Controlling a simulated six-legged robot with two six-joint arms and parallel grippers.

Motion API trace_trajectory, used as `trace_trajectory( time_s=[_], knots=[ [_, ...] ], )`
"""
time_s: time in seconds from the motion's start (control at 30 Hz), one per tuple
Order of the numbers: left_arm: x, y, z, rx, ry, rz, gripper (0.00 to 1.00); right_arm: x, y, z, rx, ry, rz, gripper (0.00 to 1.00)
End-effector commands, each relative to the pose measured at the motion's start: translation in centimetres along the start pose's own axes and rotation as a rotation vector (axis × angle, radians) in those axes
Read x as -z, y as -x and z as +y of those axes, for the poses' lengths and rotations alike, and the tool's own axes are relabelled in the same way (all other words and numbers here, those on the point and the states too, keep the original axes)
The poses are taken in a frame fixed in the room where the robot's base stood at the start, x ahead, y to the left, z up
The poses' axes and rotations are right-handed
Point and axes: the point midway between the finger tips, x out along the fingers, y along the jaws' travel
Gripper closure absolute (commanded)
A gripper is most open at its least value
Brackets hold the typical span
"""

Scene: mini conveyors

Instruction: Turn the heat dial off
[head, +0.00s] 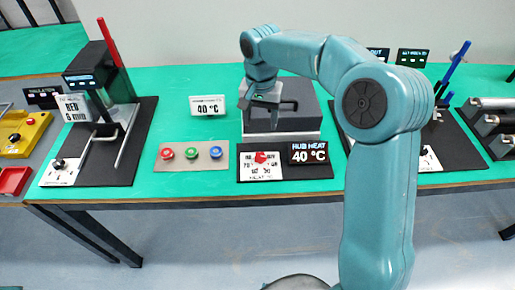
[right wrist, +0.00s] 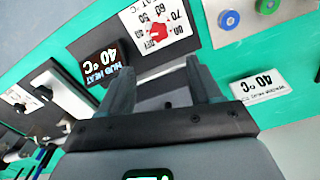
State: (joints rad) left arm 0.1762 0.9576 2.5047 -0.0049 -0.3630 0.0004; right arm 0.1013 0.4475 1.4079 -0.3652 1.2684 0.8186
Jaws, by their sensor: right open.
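The heat dial is a red knob (head: 262,158) on a white scale plate at the front of the middle station. It also shows upside down at the top of the right wrist view (right wrist: 157,31). I cannot tell exactly which mark it points to. The black display (head: 310,157) beside it reads HUB HEAT 40 °C. My right gripper (head: 271,108) is open and empty, behind and above the dial, over the grey block (head: 285,137). Its two fingers (right wrist: 160,76) are spread and apart from the knob. My left gripper is not in view.
A plate with red, green and blue buttons (head: 192,153) lies left of the dial. A white 40 °C sign (head: 208,105) stands behind it. Presses and roller stations flank both sides. The green table (head: 180,190) has clear strips along its front edge.

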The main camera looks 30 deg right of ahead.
Motion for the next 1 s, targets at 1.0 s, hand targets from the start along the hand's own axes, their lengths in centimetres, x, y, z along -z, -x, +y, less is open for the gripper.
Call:
trace_trajectory(
  time_s=[1.0],
  knots=[
    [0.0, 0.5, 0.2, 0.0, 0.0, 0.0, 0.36, 0.0, -13.8, -0.4, -0.001, 0.002, 0.0, 0.36]
  ],
)
